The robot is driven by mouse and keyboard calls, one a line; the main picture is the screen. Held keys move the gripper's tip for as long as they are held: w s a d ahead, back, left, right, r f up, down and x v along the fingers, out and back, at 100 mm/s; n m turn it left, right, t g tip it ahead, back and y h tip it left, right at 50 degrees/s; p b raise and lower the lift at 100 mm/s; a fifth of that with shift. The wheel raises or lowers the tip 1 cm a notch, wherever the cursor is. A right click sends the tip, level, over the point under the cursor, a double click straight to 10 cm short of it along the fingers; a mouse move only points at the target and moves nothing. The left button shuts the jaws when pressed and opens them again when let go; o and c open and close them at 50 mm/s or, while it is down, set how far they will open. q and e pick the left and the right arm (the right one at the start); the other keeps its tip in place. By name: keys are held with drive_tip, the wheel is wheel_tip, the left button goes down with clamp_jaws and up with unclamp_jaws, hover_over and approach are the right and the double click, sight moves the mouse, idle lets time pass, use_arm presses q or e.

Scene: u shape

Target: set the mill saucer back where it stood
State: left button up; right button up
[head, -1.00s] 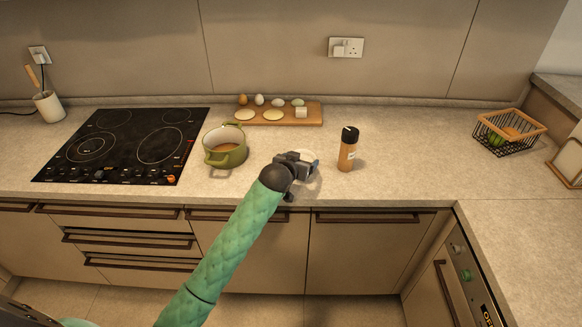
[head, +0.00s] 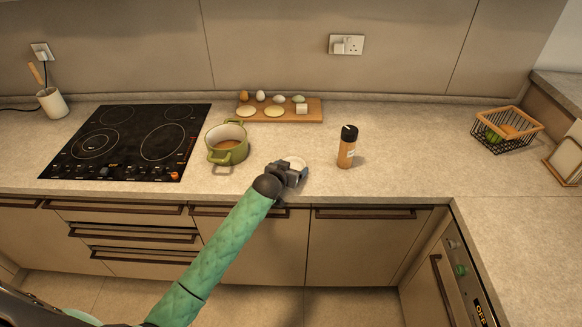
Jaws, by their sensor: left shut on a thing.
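The mill saucer (head: 297,161) is a small pale disc, mostly hidden behind my left gripper. My left gripper (head: 298,170) is shut on it at the front of the counter, between the green pot and the mill. I cannot tell whether the saucer touches the counter. The mill (head: 347,148), brown with a black top, stands upright to the right of the gripper, apart from it. My right gripper is not in view.
A green pot (head: 227,146) stands close to the left of the gripper, beside the black hob (head: 125,142). A wooden board (head: 312,113) with eggs and round pale pieces lies behind. A wire basket (head: 507,130) is far right. Counter right of the mill is clear.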

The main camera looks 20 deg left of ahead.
use_arm(q)
drive_tip(key=shift+f, duration=0.1)
drive_tip(key=o, duration=1)
drive_tip(key=shift+r, duration=0.2)
drive_tip(key=shift+s, duration=0.35)
drive_tip(key=b+v, duration=0.2)
drive_tip(key=v, duration=0.2)
drive_tip(key=shift+s, duration=0.15)
drive_tip(key=b+v, duration=0.1)
drive_tip(key=v, duration=0.4)
drive_tip(key=shift+s+r+b, duration=0.15)
drive_tip(key=shift+s+b, duration=0.1)
drive_tip(key=shift+b, duration=0.15)
drive_tip(key=shift+v, duration=0.8)
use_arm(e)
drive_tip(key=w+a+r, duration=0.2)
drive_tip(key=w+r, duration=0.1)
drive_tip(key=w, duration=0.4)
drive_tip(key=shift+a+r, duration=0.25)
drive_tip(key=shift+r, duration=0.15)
use_arm(q)
drive_tip(key=shift+w+a, duration=0.1)
